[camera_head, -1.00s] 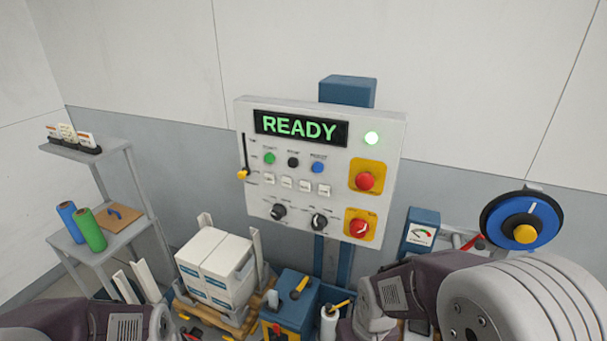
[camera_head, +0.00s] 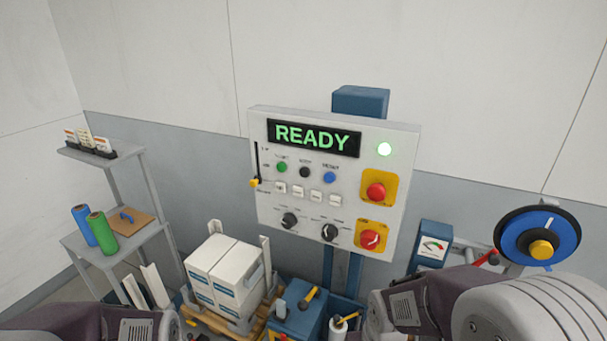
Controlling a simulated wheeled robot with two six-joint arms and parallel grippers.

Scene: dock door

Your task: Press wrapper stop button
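The white control panel (camera_head: 270,207) stands on a blue post and faces me in the middle of the view. A red mushroom button (camera_head: 376,191) sits on a yellow plate, with a red rotary switch (camera_head: 370,239) below. Parts of both my arms show at the bottom; neither gripper is visible.
White boxes (camera_head: 223,277) stand on a wooden pallet below the panel. A blue cabinet (camera_head: 299,322) is beside them. A grey shelf (camera_head: 140,234) with film rolls is at the left. A blue wheel (camera_head: 515,237) and gauge box (camera_head: 433,246) are at the right. Space before the panel looks clear.

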